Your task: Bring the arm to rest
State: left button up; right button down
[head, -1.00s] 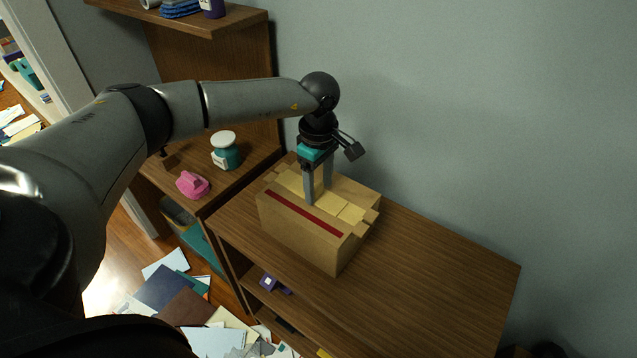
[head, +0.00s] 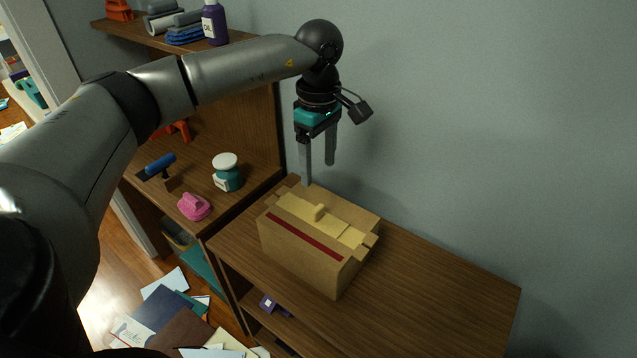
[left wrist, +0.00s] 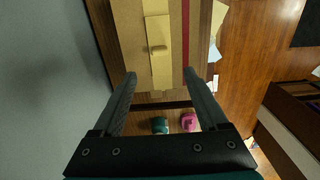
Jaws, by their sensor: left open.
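My left gripper (head: 318,172) is open and empty, pointing down above the back left part of a cardboard-coloured box in the head view. The box (head: 300,258) stands on a brown wooden cabinet top and has a dark red stripe along its front side. In the left wrist view, the box's top with the yellow piece (left wrist: 158,52) shows beyond the two spread fingers (left wrist: 165,82). My right gripper is not in view.
The cabinet top (head: 430,275) is clear right of the box. A shelf on the left holds a pink object (head: 194,207), a white-and-teal container (head: 227,172) and a blue-handled tool (head: 160,165). A purple bottle (head: 214,24) stands on the upper shelf. Papers litter the floor.

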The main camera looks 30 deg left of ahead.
pick_arm(q)
jog(key=s+d+r+n+h, duration=0.15)
jog(key=d+h, duration=0.85)
jog(key=d, duration=1.4)
jog(key=s+d+r+n+t+h, duration=0.1)
jog(key=d+r+n+t+h, duration=0.6)
jog(key=d+r+n+h, duration=0.35)
jog(key=w+a+n+t+y, duration=0.4)
jog(key=a+n+t+y, duration=0.7)
jog(key=n, duration=0.8)
jog(key=s+a+f+n+g+y, duration=0.35)
jog(key=a+f+n+y, duration=0.55)
jog(key=f+n, duration=0.5)
jog(key=s+a+f+n+g, duration=0.2)
jog(key=s+f+n+g, duration=0.2)
jog(key=s+f+g, duration=0.5)
jog(key=s+a+f+n+g, duration=0.15)
jog(key=s+f+n, duration=0.35)
jog(key=s, duration=0.8)
notch_tip(320, 180, down, 23)
jog(key=s+m+g, duration=0.1)
jog(key=s+g, duration=0.1)
jog(key=s+a+f+g, duration=0.1)
jog(key=s+a+f, duration=0.1)
jog(key=s+f, duration=1.1)
jog(key=shift+s+a+f, duration=0.2)
jog(key=shift+s+f, duration=0.1)
jog(key=shift+s, duration=0.8)
